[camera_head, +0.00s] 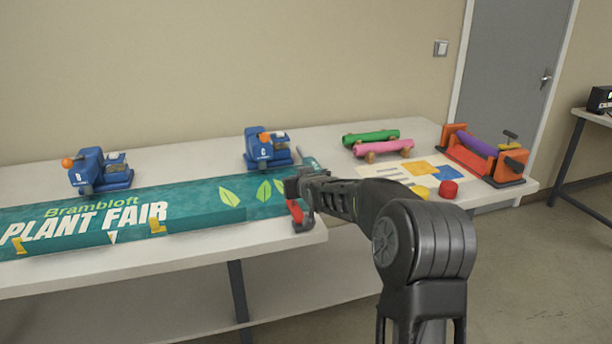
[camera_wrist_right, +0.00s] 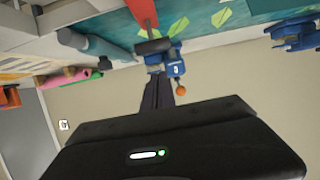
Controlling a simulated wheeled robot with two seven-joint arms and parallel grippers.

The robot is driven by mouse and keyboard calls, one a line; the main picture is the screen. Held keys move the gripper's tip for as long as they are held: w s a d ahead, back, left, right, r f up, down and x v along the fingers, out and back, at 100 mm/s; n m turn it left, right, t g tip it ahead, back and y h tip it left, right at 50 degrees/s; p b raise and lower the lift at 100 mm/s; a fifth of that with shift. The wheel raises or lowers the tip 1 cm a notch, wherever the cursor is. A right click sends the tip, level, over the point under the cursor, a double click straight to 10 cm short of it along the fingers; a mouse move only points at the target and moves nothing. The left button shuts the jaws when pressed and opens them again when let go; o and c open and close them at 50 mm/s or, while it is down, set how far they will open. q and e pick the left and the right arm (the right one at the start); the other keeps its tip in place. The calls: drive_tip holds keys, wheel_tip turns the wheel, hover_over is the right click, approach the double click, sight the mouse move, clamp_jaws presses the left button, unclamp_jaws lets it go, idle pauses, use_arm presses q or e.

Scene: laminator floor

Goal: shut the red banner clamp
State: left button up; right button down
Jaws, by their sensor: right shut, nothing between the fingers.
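The red banner clamp (camera_head: 295,211) sits at the front edge of the table, at the right end of the green Plant Fair banner (camera_head: 190,212). Its red bar (camera_wrist_right: 143,14) also shows at the top of the right wrist view. My right gripper (camera_head: 298,186) is shut and empty, just above the clamp, and hides part of it. Its dark fingers (camera_wrist_right: 155,72) point toward the red bar in the wrist view. I cannot tell whether they touch it. My left gripper is not in view.
Two blue devices (camera_head: 100,172) (camera_head: 267,150) stand behind the banner. Green (camera_head: 371,137) and pink (camera_head: 384,147) rolls, a red knob (camera_head: 448,189) and an orange machine (camera_head: 484,155) are to the right.

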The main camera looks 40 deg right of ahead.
drive_tip(key=s+a+r+p, duration=0.3)
drive_tip(key=s+r, duration=0.3)
drive_tip(key=s, duration=0.2)
drive_tip(key=shift+r+p, duration=0.4)
drive_tip(key=shift+p, duration=0.05)
drive_tip(key=shift+d, duration=0.1)
drive_tip(key=s+a+f+n+g+y, duration=0.1)
drive_tip(key=s+a+f+g+y, duration=0.1)
drive_tip(key=a+f, duration=0.95)
drive_tip(key=s+a+f+n+g+y, duration=0.1)
drive_tip(key=s+a+f+g+y, duration=0.1)
drive_tip(key=a+f, duration=1)
drive_tip(key=s+a+f+g+y, duration=0.1)
drive_tip(key=s+a+f, duration=0.4)
drive_tip(key=s, duration=0.5)
drive_tip(key=s+a+f+g+y, duration=0.2)
drive_tip(key=s+a+f+g, duration=0.2)
drive_tip(key=s+f, duration=0.6)
drive_tip(key=s+a+f+g+y, duration=0.1)
drive_tip(key=s+a+f+g, duration=0.2)
drive_tip(key=s+a+f, duration=0.5)
drive_tip(key=shift+s+a+y, duration=0.2)
drive_tip(key=shift+s+y, duration=0.1)
drive_tip(key=shift+s, duration=0.8)
